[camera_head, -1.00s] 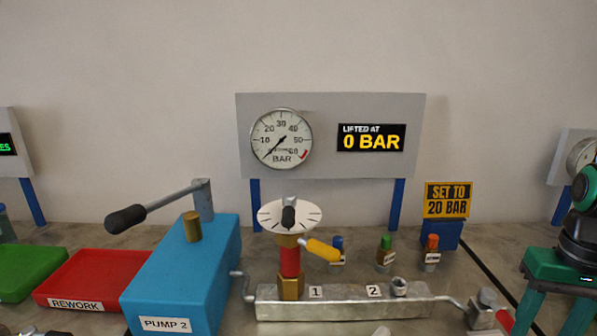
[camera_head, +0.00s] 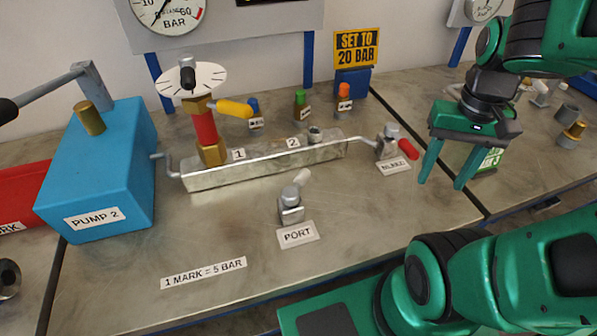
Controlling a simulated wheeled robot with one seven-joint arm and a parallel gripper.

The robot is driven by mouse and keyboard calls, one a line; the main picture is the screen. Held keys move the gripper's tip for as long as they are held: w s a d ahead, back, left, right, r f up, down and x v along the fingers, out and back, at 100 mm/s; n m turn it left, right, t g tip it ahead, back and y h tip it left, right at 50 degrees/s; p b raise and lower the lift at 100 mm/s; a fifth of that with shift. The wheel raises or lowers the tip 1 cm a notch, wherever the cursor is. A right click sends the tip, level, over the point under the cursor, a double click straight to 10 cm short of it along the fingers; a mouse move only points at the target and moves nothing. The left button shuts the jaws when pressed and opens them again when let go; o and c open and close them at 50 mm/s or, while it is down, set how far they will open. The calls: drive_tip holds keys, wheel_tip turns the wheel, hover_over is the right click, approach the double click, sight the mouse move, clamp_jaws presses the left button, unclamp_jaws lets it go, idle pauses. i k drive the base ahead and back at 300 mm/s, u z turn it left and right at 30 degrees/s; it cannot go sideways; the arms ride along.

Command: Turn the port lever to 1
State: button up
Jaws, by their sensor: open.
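The port lever (camera_head: 301,178) is a short white-tipped handle on a small grey metal valve (camera_head: 291,207) at the middle of the bench. The handle points up and to the right, toward the manifold. A PORT label (camera_head: 297,234) lies in front of it. The silver manifold block (camera_head: 250,165) behind carries a label 1 (camera_head: 239,155) at left and a label 2 (camera_head: 293,142) at right. My gripper (camera_head: 441,184) is open and empty, pointing down, well to the right of the port lever and above the bench.
A red-handled valve (camera_head: 390,146) with its own label stands between the port valve and my gripper. A red-and-brass valve with a white dial (camera_head: 191,79) and yellow handle rises at the manifold's left. The blue PUMP 2 box (camera_head: 100,170) stands left. The front bench is mostly clear.

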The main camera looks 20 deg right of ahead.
sight(290, 195)
drive_tip(key=z, duration=0.05)
drive_tip(key=k, duration=0.45)
drive_tip(key=z, duration=0.5)
drive_tip(key=k, duration=0.95)
drive_tip(key=u, duration=0.6)
drive_tip(key=i, duration=1)
drive_tip(key=z, duration=0.05)
